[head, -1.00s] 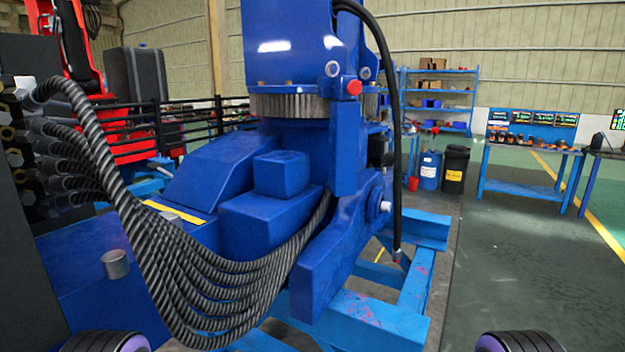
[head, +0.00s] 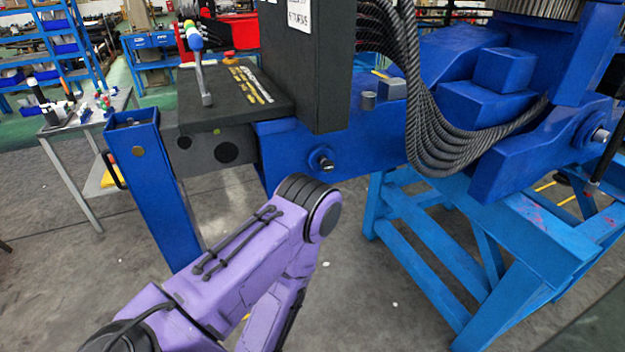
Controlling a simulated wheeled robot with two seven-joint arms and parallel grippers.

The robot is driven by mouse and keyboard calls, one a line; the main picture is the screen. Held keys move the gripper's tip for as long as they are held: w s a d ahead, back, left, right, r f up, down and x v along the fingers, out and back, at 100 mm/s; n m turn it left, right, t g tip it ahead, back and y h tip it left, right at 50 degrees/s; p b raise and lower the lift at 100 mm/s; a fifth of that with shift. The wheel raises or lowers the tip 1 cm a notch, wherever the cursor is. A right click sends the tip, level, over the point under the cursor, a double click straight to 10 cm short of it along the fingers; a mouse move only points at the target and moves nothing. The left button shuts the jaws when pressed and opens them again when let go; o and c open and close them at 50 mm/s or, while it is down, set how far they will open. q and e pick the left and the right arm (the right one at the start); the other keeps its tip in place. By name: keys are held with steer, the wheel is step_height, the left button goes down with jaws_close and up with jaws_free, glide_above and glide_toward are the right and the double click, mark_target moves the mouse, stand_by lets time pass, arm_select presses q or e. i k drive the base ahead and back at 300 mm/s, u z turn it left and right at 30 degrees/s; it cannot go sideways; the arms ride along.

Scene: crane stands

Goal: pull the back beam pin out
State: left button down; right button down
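A blue beam housing (head: 362,128) runs across the middle of the head view. A short pin (head: 321,162) with a dark round end sticks out of its near face. A dark grey beam (head: 205,146) with round marks on its side extends left from the housing to a blue upright leg (head: 160,195). Another round pin end (head: 600,135) shows on the blue joint at the far right. I cannot tell which is the back beam pin. One purple arm of mine reaches up from the bottom, its bent joint just below the housing pin. Neither gripper is in view.
A black cabinet (head: 309,60) stands on the housing, with black hoses (head: 432,130) running right. A lever (head: 201,75) rises from a dark panel at left. A grey table (head: 85,110) stands behind the leg. Light blue stands (head: 425,275) occupy the right floor.

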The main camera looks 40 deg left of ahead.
mark_target(327, 165)
steer(key=u, duration=0.05)
steer(key=k, duration=0.2)
steer(key=z, duration=0.95)
steer(key=i, duration=0.7)
steer(key=u, duration=2.35)
steer(key=i, duration=0.5)
steer(key=u, duration=1.25)
steer(key=k, duration=0.9)
steer(key=z, duration=1.05)
